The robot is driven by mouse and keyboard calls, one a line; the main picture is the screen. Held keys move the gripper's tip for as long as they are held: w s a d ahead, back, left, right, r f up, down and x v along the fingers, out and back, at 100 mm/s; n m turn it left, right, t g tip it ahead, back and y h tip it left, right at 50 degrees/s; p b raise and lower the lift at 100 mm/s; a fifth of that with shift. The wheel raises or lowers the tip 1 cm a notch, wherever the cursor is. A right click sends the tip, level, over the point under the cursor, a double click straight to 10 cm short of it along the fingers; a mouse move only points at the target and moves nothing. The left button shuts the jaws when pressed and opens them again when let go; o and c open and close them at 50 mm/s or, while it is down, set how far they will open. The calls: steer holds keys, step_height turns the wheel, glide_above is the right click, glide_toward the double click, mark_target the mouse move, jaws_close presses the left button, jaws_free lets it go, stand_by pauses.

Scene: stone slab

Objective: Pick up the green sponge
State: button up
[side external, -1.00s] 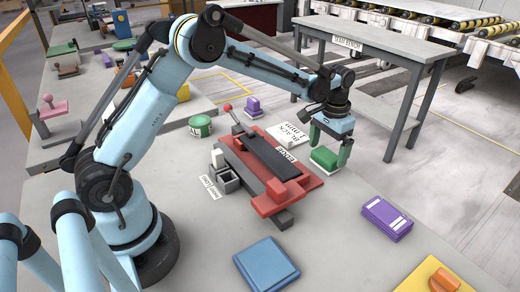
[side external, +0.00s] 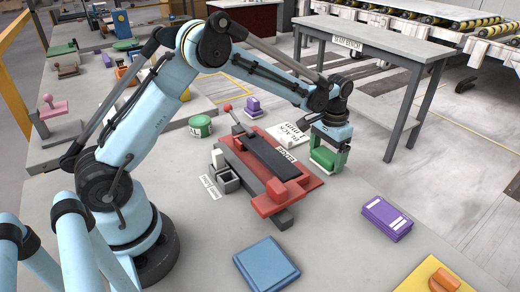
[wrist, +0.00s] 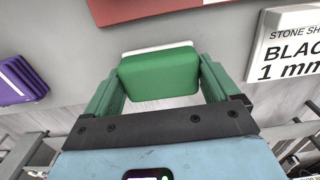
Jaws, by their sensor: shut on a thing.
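The green sponge (side external: 324,157) is a rounded green block with a white layer beneath. It is at the far right edge of the stone slab, right of the red clamp. My gripper (side external: 329,155) is down around it, with green fingers shut on its two sides. In the wrist view the sponge (wrist: 160,75) sits between the fingertips of my gripper (wrist: 158,80), with a white edge showing behind it. I cannot tell whether its underside touches the slab.
A red clamp (side external: 262,201) with a dark bar stands left of the gripper. A white labelled box (side external: 287,136) lies close by. A purple block (side external: 387,218) and a blue pad (side external: 266,264) lie nearer the front. The slab between them is clear.

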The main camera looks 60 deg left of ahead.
mark_target(327, 154)
steer(key=shift+r, duration=0.6)
step_height(327, 154, up, 3)
steer(key=shift+f, duration=0.1)
steer(key=s+d+r, duration=0.6)
steer(key=d+r, duration=0.1)
steer(key=d, duration=0.3)
